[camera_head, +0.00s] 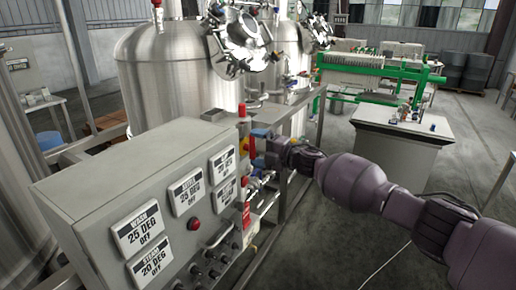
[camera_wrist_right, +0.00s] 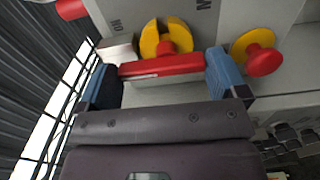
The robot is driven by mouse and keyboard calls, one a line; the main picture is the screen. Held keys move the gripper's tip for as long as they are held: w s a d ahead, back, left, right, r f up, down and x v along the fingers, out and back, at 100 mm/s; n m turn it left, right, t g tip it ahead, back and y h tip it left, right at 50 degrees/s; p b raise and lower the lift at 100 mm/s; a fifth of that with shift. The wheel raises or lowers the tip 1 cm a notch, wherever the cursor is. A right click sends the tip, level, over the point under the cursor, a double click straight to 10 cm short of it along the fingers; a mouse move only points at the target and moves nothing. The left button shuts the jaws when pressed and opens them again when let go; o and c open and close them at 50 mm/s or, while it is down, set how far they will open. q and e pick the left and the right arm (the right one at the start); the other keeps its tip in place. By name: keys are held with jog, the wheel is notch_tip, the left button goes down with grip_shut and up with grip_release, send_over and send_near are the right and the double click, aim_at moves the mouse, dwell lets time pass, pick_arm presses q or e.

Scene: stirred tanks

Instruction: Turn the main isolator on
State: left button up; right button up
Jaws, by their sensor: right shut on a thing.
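The main isolator shows in the right wrist view as a red handle bar (camera_wrist_right: 163,66) in front of a yellow disc (camera_wrist_right: 150,40) on a grey panel face. My right gripper (camera_wrist_right: 163,78) has its blue fingertips at the two ends of the red bar and is shut on it. In the head view the right gripper (camera_head: 262,145) is at the far end of the grey control cabinet (camera_head: 120,165), by a patch of yellow and red (camera_head: 248,146). The gripper partly hides the isolator there. My left gripper is not in view.
A red mushroom button on a yellow base (camera_wrist_right: 263,58) sits close to the right fingertip. The cabinet carries several white display plates (camera_head: 188,195), a red button (camera_head: 194,223) and handles. Steel tanks (camera_head: 180,75) stand behind. A grey bench (camera_head: 405,140) is at right over open floor.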

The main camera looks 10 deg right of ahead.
jog(key=o, duration=0.6)
jog(key=v, duration=1.1)
jog(key=shift+b, duration=0.3)
jog(key=shift+w, duration=0.1)
